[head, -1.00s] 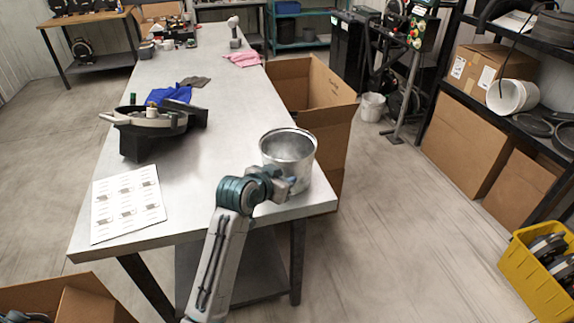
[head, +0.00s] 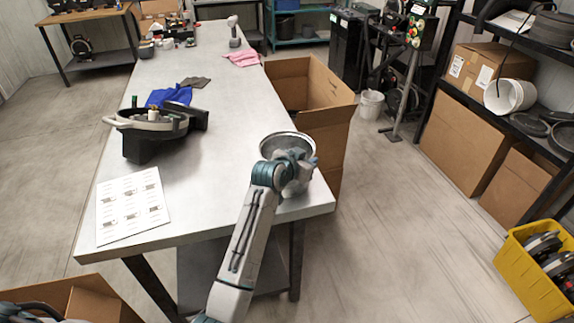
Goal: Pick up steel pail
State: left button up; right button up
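The steel pail (head: 269,148) stands at the near right corner of the long grey workbench (head: 215,215). Its round rim and part of its inside show in the head view. My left gripper (head: 298,172) is at the near side of the pail and covers much of its front wall. The fingers are small and overlap the pail, so I cannot tell whether they are open or shut on it. My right gripper is not in view.
A black device with a round top (head: 150,130), a blue cloth (head: 168,96) and a printed sheet (head: 131,207) lie on the bench. An open cardboard box (head: 325,130) stands close behind the pail. A yellow crate (head: 533,280) is on the floor at right.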

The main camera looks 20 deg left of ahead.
pick_arm(q)
jog(key=shift+w+d+f, duration=0.15)
jog(key=shift+w+f, duration=0.15)
jog(key=shift+w, duration=0.3)
jog(key=shift+s, duration=0.1)
grip_shut()
dwell(0.9)
